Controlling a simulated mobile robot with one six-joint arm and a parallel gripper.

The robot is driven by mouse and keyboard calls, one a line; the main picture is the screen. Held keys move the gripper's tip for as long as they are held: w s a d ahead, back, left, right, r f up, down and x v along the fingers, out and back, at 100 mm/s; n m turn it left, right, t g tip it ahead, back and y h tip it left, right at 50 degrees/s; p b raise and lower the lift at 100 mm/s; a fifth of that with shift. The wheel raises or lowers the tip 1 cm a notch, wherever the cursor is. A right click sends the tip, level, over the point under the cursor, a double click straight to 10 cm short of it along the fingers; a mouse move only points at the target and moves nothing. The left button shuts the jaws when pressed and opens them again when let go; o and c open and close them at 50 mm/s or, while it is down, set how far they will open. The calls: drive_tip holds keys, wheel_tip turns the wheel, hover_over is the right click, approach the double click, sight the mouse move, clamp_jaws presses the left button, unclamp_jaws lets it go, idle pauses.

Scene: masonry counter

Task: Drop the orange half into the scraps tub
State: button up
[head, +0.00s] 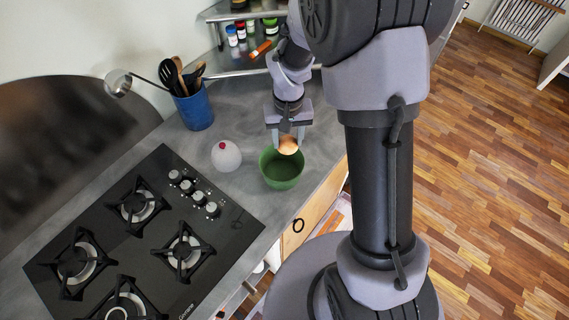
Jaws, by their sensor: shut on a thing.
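The orange half (288,146) is a small, pale orange round piece between the fingertips of my gripper (288,135). My gripper points down and is shut on it. The green round tub (283,182) stands on the grey counter below, and looks empty where its inside shows. The orange half appears over the tub's far rim, toward its right side. How high it is above the rim is hard to tell from this view.
A white rounded thing with a red knob (226,155) stands left of the tub. A blue utensil pot (194,108) stands behind it. A black gas hob (145,235) lies at the front left. A corner shelf (237,47) holds jars. The counter's front edge is close to the tub.

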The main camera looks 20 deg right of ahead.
wheel_tip(320, 180, down, 5)
drive_tip(key=b, duration=0.3)
drive_tip(key=shift+f, duration=0.1)
drive_tip(key=o, duration=1.4)
drive_tip(key=shift+o, duration=0.2)
drive_tip(key=shift+r, duration=0.2)
wheel_tip(320, 180, up, 17)
drive_tip(key=p, duration=0.3)
drive_tip(key=shift+r, duration=0.15)
drive_tip(key=s+a+f+m+t+y+b, duration=0.1)
drive_tip(key=s+a+f+t+b, duration=0.1)
drive_tip(key=s+b, duration=0.7)
drive_tip(key=s+a+f+m+t+y+b, duration=0.1)
drive_tip(key=s+a+f+t+b, duration=0.1)
drive_tip(key=s+f+b, duration=0.5)
drive_tip(key=s+t+b, duration=0.1)
drive_tip(key=s+b, duration=0.1)
drive_tip(key=b, duration=0.1)
drive_tip(key=shift+s+f+m+t, duration=0.15)
drive_tip(key=shift+s+m+t, duration=0.25)
